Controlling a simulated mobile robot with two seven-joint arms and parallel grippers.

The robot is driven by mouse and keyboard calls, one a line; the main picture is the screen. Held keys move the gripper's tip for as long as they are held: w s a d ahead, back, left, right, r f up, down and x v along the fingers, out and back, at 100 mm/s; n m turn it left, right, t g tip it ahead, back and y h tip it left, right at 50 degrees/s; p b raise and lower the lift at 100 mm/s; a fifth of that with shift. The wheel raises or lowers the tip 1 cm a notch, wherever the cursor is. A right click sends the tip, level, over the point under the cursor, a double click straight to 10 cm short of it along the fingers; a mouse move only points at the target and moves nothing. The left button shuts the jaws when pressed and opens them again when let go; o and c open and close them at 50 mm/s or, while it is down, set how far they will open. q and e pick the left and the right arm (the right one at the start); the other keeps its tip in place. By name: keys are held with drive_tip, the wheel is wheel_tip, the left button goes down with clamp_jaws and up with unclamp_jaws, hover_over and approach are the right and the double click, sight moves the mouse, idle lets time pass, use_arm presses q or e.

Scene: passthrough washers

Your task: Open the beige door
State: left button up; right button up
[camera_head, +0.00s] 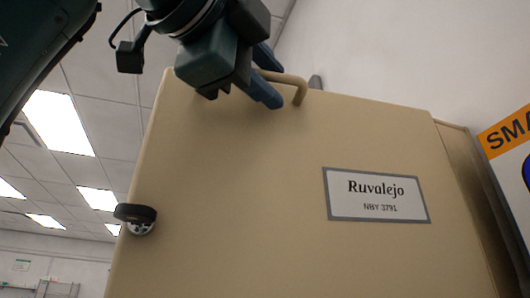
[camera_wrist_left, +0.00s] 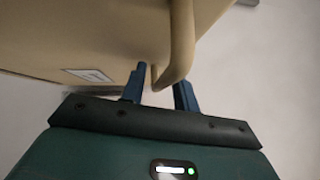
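In the left wrist view, the handle (camera_wrist_left: 180,50) comes down between the parted fingers, closer to the right one, with a gap showing beside the left one. The label (camera_wrist_left: 90,75) shows there too. My right gripper is in neither view.
A dark round knob-like piece (camera_head: 136,215) sits at the door's left edge. A beige side panel (camera_head: 462,170) and a white wall with an orange-topped sign (camera_head: 508,132) are at the right. Open room with ceiling lights (camera_head: 58,122) lies to the left.

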use_arm(q)
drive_tip(key=shift+s+a, duration=0.15)
drive_tip(key=b+v, duration=0.3)
drive_tip(key=v, duration=0.9)
drive_tip(key=shift+s+a, duration=0.15)
drive_tip(key=shift+s, duration=0.2)
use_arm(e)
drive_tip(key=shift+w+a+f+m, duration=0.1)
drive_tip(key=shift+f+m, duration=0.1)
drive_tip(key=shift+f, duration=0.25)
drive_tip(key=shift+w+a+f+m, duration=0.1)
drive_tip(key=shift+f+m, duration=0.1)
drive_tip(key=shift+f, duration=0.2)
use_arm(q)
drive_tip(key=shift+f, duration=0.15)
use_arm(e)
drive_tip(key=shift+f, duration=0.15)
